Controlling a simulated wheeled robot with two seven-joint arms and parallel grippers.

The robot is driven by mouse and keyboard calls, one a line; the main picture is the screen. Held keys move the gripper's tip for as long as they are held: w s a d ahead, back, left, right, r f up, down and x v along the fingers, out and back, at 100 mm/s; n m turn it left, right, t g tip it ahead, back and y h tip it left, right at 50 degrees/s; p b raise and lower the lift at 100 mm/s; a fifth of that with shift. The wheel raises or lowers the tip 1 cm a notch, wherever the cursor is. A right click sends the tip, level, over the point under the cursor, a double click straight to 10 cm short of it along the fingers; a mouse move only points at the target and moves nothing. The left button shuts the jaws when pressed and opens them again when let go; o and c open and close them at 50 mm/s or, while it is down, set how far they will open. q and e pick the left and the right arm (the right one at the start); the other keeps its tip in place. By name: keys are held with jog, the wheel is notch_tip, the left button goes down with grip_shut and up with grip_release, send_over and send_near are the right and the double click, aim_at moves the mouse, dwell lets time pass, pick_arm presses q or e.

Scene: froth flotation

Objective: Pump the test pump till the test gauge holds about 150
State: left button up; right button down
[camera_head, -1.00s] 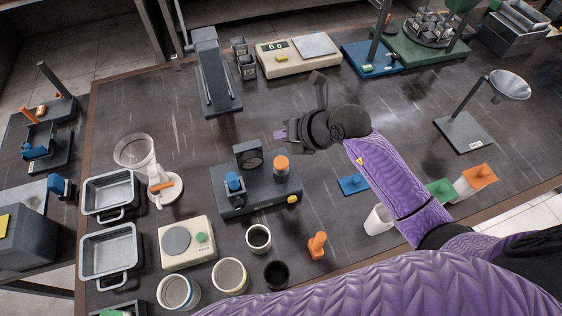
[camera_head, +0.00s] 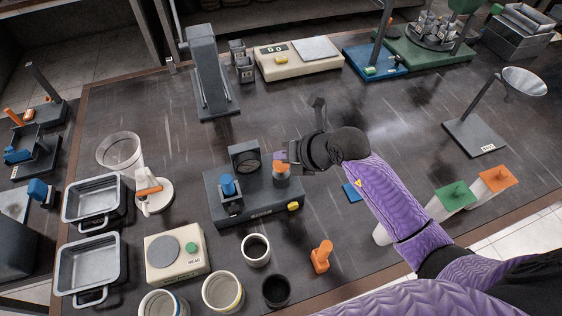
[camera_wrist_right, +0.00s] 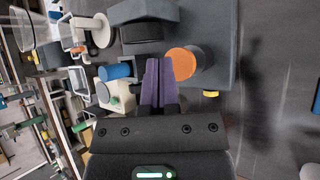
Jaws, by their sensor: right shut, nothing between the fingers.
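The test pump is a dark grey unit (camera_head: 262,203) on the middle of the table. It carries a round gauge (camera_head: 246,158) at its back, a blue knob (camera_head: 229,185) on the left and an orange-topped plunger (camera_head: 281,170) on the right. The gauge's needle and numbers are too small to read. My right gripper (camera_head: 281,157) is at the orange top, partly covering it. In the right wrist view its purple fingers (camera_wrist_right: 158,64) are together with nothing between them, and the orange top (camera_wrist_right: 181,63) shows just beside them. I cannot tell whether they touch. My left gripper is out of view.
A yellow button (camera_head: 293,206) sits on the pump's front. Several cups, including a dark one (camera_head: 276,291), and an orange-handled piece (camera_head: 321,257) stand in front. A scale (camera_head: 178,258) and metal trays (camera_head: 88,262) are to the left.

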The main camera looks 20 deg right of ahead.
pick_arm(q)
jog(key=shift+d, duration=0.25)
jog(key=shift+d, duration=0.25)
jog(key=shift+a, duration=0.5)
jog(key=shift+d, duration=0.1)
pick_arm(e)
jog(key=shift+f, duration=0.15)
dwell(0.3)
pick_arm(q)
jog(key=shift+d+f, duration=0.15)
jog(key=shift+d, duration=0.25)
pick_arm(e)
jog(key=shift+f, duration=0.3)
